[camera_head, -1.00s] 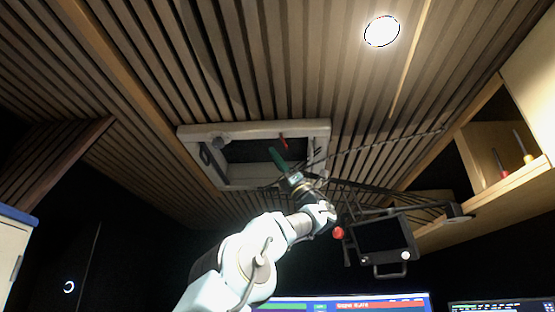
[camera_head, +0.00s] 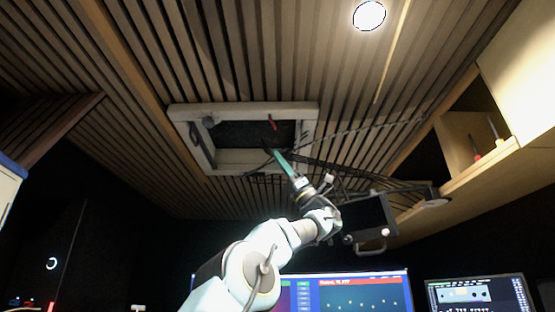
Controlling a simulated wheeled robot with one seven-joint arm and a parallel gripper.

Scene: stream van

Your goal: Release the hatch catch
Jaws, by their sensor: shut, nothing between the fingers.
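The hatch (camera_head: 178,112) is a pale rectangular frame in the slatted ceiling, with a dark panel inside it. A small red lever, which looks like the catch (camera_head: 272,122), hangs at the far side of the frame, right of its middle. My gripper (camera_head: 277,156) is raised toward the hatch from below, its green fingers shut with nothing between them. In the picture the fingertips are a little below the red lever, over the near edge of the frame. A gap shows between tips and lever; the depth between them is hard to tell.
A dark monitor on a bracket arm (camera_head: 369,217) hangs just right of my wrist. Cables run along the ceiling beside the hatch. A wooden shelf (camera_head: 470,170) is at the right. Lit screens (camera_head: 350,290) stand below. The ceiling left of the hatch is clear.

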